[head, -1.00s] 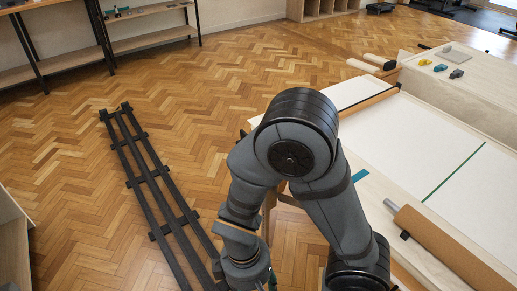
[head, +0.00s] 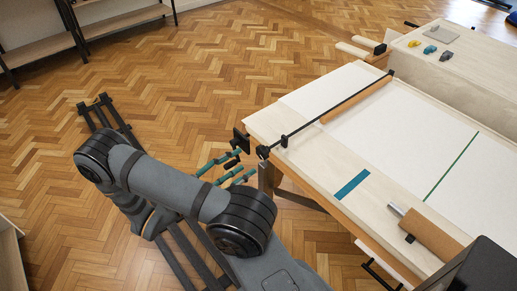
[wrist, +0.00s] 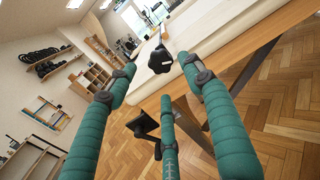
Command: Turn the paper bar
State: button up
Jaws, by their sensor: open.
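The paper bar (head: 330,109) is a thin black rod lying across the white paper on the table, from the near left edge to the far side. Its left end carries a dark block (head: 263,152), with a black handle-like piece (head: 240,141) just beyond the table edge. In the wrist view a black knob (wrist: 160,60) sits at the table edge, with another black piece (wrist: 145,127) below it. My gripper (head: 228,168) has teal fingers, spread open and empty. It is left of the table edge, close to the bar's end; contact cannot be told.
The table (head: 310,150) also holds a brown paper roll (head: 430,233), a blue strip (head: 351,185) and a green line. A wooden bench (head: 470,70) with small coloured items stands at the back right. Shelves (head: 120,20) stand at the far left; parquet lies open between.

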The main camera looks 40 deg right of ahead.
aim_at(260, 154)
jog(key=d, duration=1)
jog(key=shift+f+p, duration=0.1)
jog(key=shift+p, duration=0.3)
jog(key=shift+c, duration=1.3)
